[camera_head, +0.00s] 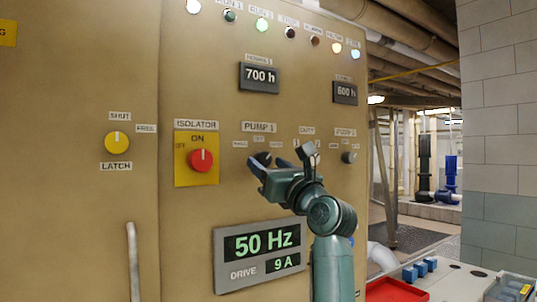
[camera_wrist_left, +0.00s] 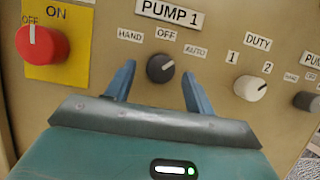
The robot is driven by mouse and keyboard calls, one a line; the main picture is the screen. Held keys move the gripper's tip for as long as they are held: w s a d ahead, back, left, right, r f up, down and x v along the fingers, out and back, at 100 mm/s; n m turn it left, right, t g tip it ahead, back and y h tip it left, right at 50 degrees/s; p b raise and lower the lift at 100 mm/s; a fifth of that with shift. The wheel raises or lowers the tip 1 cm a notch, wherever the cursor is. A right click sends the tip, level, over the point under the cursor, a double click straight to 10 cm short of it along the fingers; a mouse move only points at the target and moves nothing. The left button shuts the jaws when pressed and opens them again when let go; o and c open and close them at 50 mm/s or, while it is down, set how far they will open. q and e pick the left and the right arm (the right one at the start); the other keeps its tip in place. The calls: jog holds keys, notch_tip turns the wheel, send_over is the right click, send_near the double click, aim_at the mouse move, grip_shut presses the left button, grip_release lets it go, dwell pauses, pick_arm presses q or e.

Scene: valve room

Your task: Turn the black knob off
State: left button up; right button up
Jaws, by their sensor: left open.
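The black knob (camera_wrist_left: 160,68) sits under the PUMP 1 label, with HAND at its left, OFF above and AUTO at its right. Its pale pointer mark leans up and right, toward AUTO. My left gripper (camera_wrist_left: 158,72) is open, with one blue finger at each side of the knob in the wrist view. I cannot tell whether either finger touches it. In the head view my left gripper (camera_head: 281,160) is in front of the panel and partly covers the knob's area. My right gripper is not in view.
A red isolator knob (camera_head: 202,160) on a yellow plate is left of the gripper. A white DUTY knob (camera_wrist_left: 250,88) and another dark knob (camera_wrist_left: 306,101) are to the right. The drive display (camera_head: 262,253) is below. A red tray (camera_head: 395,290) stands at lower right.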

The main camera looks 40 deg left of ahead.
pick_arm(q)
jog(key=shift+w+a+r, duration=0.1)
jog(key=shift+a+r, duration=0.05)
jog(key=shift+a, duration=0.2)
jog(key=shift+c, duration=0.3)
jog(key=c, duration=0.9)
